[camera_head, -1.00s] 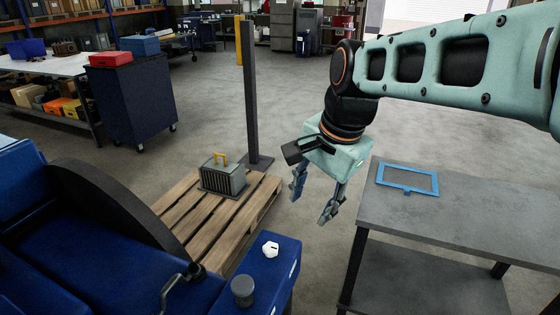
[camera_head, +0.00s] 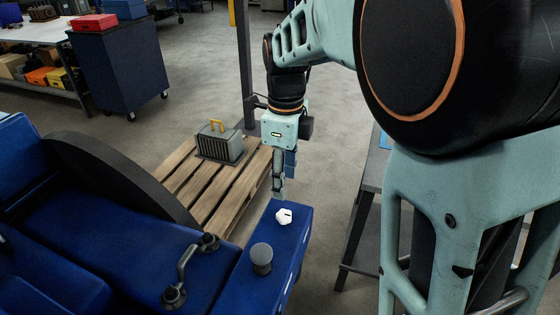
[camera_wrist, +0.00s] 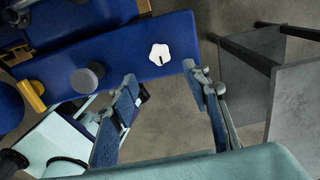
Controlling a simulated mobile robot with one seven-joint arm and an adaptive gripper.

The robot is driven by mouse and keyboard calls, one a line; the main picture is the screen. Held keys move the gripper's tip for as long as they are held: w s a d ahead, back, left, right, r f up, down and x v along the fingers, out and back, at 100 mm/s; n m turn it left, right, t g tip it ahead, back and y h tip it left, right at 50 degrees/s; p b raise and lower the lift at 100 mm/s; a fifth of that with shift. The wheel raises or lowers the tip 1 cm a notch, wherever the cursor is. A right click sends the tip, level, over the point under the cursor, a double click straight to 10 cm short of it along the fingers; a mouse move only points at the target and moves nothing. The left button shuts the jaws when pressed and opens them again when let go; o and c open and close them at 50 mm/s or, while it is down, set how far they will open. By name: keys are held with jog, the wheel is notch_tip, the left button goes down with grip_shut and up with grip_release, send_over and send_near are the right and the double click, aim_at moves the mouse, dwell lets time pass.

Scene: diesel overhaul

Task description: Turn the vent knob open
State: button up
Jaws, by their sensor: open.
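The vent knob is probably the white lobed knob (camera_head: 283,216) with a dark slot, on the top face of the blue housing (camera_head: 262,235). The knob also shows in the wrist view (camera_wrist: 160,54), ahead of and between my fingertips. My gripper (camera_head: 279,190) points down just behind the knob in the head view. In the wrist view my gripper (camera_wrist: 160,72) has its two fingers wide apart with nothing between them. It is not touching the knob. A grey round cap (camera_head: 261,257) stands on the same housing, nearer the camera; it also shows in the wrist view (camera_wrist: 84,79).
A curved pipe (camera_head: 185,268) and a dark wheel rim (camera_head: 115,180) lie left of the housing. A wooden pallet (camera_head: 205,187) carries a grey finned box (camera_head: 220,145) with a yellow handle. A grey table (camera_wrist: 298,110) stands to the right. A dark post (camera_head: 244,65) rises behind.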

aim_at(284, 214)
notch_tip(284, 214, down, 11)
jog(key=shift+r, duration=0.15)
jog(key=shift+c, duration=0.4)
jog(key=c, duration=1.1)
